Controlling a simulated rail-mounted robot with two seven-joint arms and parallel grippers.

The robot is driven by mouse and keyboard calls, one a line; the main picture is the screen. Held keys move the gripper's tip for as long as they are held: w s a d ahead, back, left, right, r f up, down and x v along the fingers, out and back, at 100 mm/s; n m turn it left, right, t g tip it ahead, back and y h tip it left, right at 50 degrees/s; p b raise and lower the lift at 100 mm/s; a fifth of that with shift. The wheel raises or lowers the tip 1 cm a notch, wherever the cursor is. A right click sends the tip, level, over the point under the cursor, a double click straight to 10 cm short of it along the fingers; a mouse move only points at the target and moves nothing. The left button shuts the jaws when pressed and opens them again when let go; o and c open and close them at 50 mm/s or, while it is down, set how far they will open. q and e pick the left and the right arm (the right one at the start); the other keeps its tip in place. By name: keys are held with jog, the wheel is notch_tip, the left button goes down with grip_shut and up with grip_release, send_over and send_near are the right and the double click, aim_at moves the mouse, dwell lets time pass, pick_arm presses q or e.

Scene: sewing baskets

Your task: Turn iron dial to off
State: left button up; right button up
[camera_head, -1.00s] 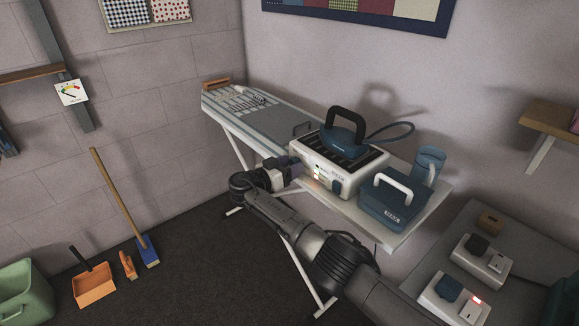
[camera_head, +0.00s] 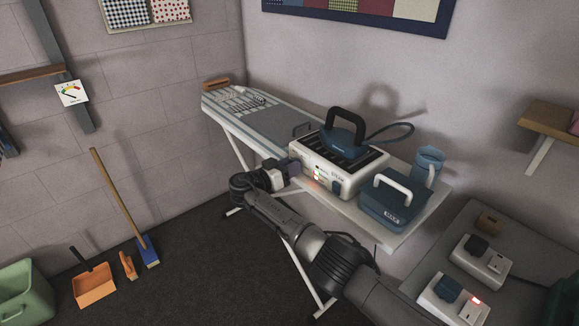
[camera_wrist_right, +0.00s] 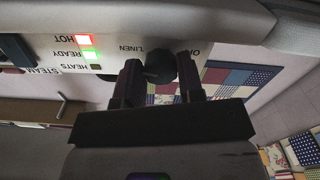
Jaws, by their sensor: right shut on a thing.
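The steam iron station is a white box (camera_head: 347,185) on the ironing board, with a dark blue iron (camera_head: 343,143) resting on top. In the right wrist view its front panel (camera_wrist_right: 110,48) shows a lit red HOT light, a lit green READY light and a dark HEATS light. The black dial (camera_wrist_right: 160,66) sits beside the word LINEN, partly hidden by the fingers. My right gripper (camera_wrist_right: 161,76) is shut on the dial, one finger on each side. In the head view the right gripper (camera_head: 292,167) is at the station's front left. The dial's pointer is not readable. My left gripper is not in view.
A blue case (camera_head: 392,203) with a white handle and a blue jug (camera_head: 428,166) stand right of the station. Sockets with plugs (camera_head: 482,262) are at the lower right.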

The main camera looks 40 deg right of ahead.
jog(key=m+p, duration=0.2)
jog(key=m, duration=0.8)
jog(key=m+p, duration=0.1)
jog(key=m, duration=1)
jog(key=m+p, duration=0.2)
jog(key=m, duration=0.8)
jog(key=shift+w+r+p, duration=0.15)
jog(key=shift+r+p, duration=0.1)
jog(key=shift+p, duration=0.05)
dwell(0.6)
dwell(0.3)
